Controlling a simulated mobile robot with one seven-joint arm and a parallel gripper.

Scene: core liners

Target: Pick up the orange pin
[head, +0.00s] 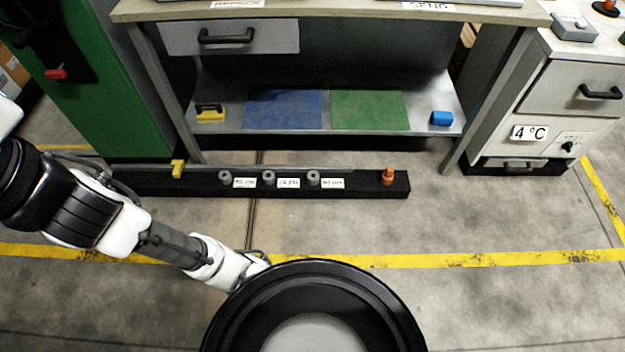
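The orange pin (388,176) stands upright near the right end of a low black rail (358,184) on the floor in front of the workbench. My arm reaches in from the left of the head view and bends down toward the round black part of my body. My gripper lies at the arm's far end, near that round part, left of and nearer than the pin. Its fingers cannot be made out, so whether it is open or shut is unclear. It is well apart from the pin.
The rail also carries several grey knobs (269,178) with white labels and a yellow piece (178,168). Behind it, the bench's lower shelf (310,131) holds blue and green mats and a blue block (441,118). A white cabinet (570,100) stands right. Floor before the rail is clear.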

